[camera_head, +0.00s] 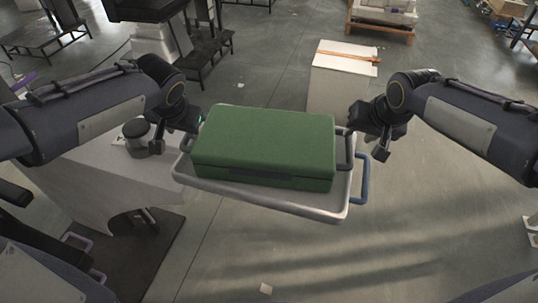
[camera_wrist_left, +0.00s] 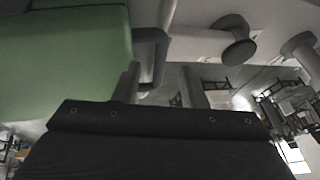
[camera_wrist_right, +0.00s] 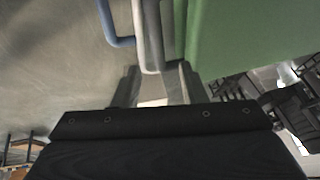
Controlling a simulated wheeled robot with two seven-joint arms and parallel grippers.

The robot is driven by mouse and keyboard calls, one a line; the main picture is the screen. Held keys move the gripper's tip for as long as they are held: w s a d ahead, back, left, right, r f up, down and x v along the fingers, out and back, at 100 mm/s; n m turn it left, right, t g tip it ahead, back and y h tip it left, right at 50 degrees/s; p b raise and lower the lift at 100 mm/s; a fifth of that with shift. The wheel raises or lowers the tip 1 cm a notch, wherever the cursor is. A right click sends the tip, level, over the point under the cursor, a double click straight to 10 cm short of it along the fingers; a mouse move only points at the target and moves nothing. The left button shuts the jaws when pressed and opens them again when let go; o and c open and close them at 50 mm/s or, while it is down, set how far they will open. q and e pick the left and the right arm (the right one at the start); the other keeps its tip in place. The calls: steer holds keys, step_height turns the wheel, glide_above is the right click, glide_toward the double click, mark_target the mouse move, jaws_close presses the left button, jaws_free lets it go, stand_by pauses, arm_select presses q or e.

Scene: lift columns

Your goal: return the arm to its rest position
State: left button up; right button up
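A green case (camera_head: 265,145) lies flat in a light grey tray (camera_head: 265,201). The tray has a blue handle (camera_head: 362,180) at its right end. The case has a dark handle at its right end (camera_head: 345,150), and a dark handle (camera_wrist_left: 158,55) shows in the left wrist view. My left gripper (camera_head: 188,128) is beside the left end of the tray. Its fingers (camera_wrist_left: 161,88) are apart, with nothing visibly clamped. My right gripper (camera_head: 378,142) is beside the right end. Its fingers (camera_wrist_right: 155,88) are also apart and look empty. What supports the tray is hidden.
A pale table (camera_head: 105,175) with a dark-topped round object (camera_head: 137,138) stands at the left, close to my left arm. A white board with an orange strip (camera_head: 345,57) lies beyond the tray. Open concrete floor (camera_head: 430,220) extends to the right and front.

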stand_by(0.3)
